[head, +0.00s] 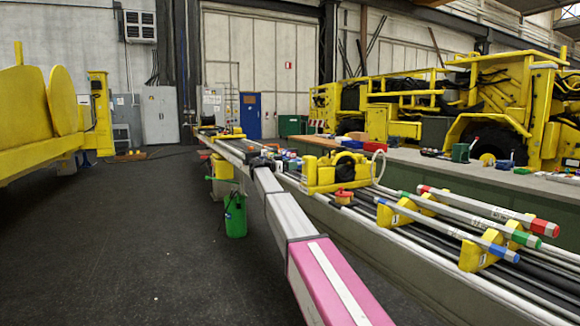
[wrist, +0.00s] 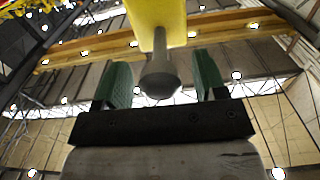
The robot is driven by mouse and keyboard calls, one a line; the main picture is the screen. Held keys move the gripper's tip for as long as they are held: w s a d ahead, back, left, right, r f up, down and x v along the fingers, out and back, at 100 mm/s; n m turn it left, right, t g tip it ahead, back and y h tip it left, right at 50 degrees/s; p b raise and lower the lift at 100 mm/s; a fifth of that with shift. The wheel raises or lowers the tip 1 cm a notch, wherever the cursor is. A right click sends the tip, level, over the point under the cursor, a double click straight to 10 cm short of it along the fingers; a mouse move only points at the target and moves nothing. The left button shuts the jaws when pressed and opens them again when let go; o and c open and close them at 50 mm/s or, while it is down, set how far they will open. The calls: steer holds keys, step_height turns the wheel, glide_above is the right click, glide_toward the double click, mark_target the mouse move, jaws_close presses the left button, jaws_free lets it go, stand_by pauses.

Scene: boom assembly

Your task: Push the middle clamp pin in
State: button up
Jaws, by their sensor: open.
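In the wrist view my gripper (wrist: 162,82) is open, with one green-padded finger on each side. Between the fingers is a grey, round-ended pin (wrist: 160,76), below a yellow part (wrist: 157,22) that comes in from the top of the picture. Gaps show on both sides of the pin, so neither finger touches it. Which clamp this pin belongs to cannot be told from this view. In the head view my arm reaches away along the long beam, and its far end is small and dark, so the fingers and the pin cannot be made out there.
A yellow clamp block (head: 338,172) sits on the beam, right of my arm. Several coloured-tipped tubes rest on yellow numbered holders (head: 482,250) at right. A green bucket (head: 235,216) hangs left of my arm. The dark floor (head: 110,245) at left is clear.

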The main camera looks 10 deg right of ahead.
mark_target(305, 163)
jaws_close()
steer(key=shift+x, duration=2.45)
jaws_free()
steer(key=shift+d, duration=0.1)
steer(key=v, duration=1)
steer(key=shift+a, duration=0.4)
